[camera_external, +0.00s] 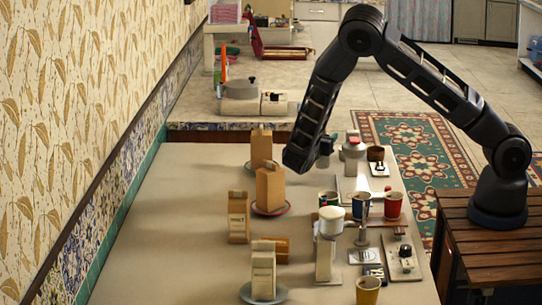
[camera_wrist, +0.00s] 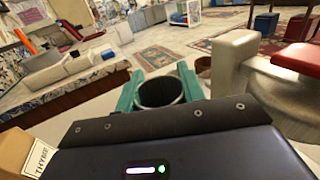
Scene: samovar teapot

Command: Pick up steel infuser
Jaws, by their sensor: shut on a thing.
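In the wrist view, my gripper (camera_wrist: 158,88) has its two green fingers closed on the sides of a dark, round, open-topped vessel (camera_wrist: 160,93), which looks like the steel infuser. Its lower part is hidden by the gripper body. In the external view, my gripper (camera_external: 318,157) is above the far part of the table, left of the white samovar-like pot with a red top (camera_external: 353,150). A small grey piece shows at its end and looks held clear of the tabletop.
Paper bags (camera_external: 270,188) stand on the table left of my gripper, some on plates. Several cups, including a red one (camera_external: 393,205), and a white-topped grinder-like device (camera_external: 330,222) stand nearer. The table's left side (camera_external: 170,220) is clear.

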